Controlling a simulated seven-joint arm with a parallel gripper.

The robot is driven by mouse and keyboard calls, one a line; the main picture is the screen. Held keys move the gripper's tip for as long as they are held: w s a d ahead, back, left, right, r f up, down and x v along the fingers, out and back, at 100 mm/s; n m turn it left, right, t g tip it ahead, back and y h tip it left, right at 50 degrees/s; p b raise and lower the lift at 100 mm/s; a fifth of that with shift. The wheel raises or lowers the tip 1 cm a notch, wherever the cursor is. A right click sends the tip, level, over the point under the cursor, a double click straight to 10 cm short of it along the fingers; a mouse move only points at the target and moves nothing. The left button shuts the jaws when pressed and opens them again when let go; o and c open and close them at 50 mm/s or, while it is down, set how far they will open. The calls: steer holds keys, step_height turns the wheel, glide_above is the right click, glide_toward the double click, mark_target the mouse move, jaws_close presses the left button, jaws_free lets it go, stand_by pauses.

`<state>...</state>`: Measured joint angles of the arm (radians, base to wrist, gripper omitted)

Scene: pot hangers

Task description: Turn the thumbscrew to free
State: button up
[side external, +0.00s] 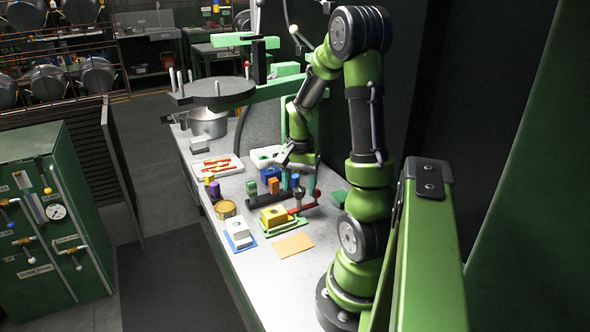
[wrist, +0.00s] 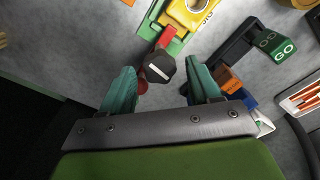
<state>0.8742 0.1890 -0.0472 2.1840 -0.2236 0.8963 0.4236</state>
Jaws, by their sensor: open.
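The thumbscrew (wrist: 159,66) shows in the wrist view as a dark knob with a pale bar across its top, beside a red clamp part (wrist: 167,37). A yellow block (wrist: 192,10) with a round hole sits in the green fixture (wrist: 153,22) beyond it. My gripper (wrist: 161,70) is open, with one teal finger left and one right of the knob in the picture. I cannot tell whether the fingers are level with it or above it.
A black stand with a green GO block (wrist: 283,48) is right of the thumbscrew, with orange (wrist: 228,80) and blue blocks near the right finger.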

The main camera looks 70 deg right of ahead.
steer(key=shift+c, duration=0.2)
steer(key=c, duration=1)
steer(key=n, duration=0.4)
steer(key=shift+w+n, duration=0.1)
steer(key=shift+n, duration=0.3)
steer(key=n, duration=0.5)
steer(key=shift+w, duration=0.1)
steer(key=n, duration=0.5)
steer(key=shift+a+n, duration=0.15)
steer(key=shift+n, duration=0.25)
steer(key=n, duration=0.4)
steer(key=shift+a, duration=0.1)
steer(key=shift+n, duration=0.3)
